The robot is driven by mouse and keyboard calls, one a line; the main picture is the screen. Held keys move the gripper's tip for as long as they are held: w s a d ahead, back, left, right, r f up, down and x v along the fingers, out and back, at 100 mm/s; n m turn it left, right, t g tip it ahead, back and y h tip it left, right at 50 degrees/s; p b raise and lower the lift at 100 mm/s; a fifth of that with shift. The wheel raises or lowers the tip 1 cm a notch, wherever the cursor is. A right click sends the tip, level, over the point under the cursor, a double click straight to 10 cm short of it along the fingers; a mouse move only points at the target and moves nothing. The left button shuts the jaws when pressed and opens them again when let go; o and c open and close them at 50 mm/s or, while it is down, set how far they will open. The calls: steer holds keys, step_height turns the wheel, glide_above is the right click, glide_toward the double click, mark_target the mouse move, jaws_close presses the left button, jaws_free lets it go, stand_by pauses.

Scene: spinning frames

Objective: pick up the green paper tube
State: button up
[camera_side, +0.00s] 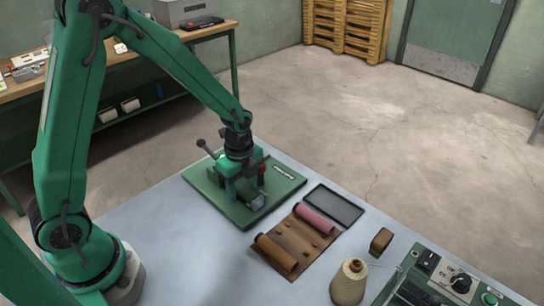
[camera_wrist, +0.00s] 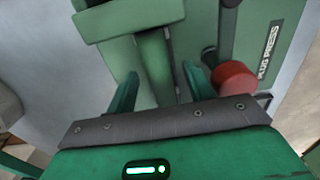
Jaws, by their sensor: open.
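A green tube (camera_wrist: 155,62) shows in the wrist view, lying lengthwise on the green press base and running under a green block. It matches the base closely in colour. My gripper (camera_wrist: 160,74) is open, with one finger on each side of the tube; I cannot tell whether either finger touches it. In the side view my gripper (camera_side: 243,194) is low over the green press plate (camera_side: 286,181), pointing down. The press parts and my fingers overlap there, so the tube is mostly hidden.
A red knob (camera_wrist: 235,82) stands close right of my fingers in the wrist view. A brown rack (camera_side: 279,240) holds a brown tube (camera_side: 276,253) and a pink tube (camera_side: 315,219). A dark tray (camera_side: 334,205), a thread cone (camera_side: 349,283) and a control box (camera_side: 440,285) stand right.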

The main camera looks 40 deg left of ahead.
mark_target(243, 186)
steer(key=c, duration=1.1)
jaws_close()
steer(key=shift+r, duration=0.1)
steer(key=shift+r, duration=0.4)
step_height(243, 186, up, 3)
steer(key=s+d+r, duration=0.6)
steer(key=d+r, duration=0.1)
steer(key=d, duration=0.2)
steer(key=shift+s+d, duration=0.3)
steer(key=shift+s, duration=0.05)
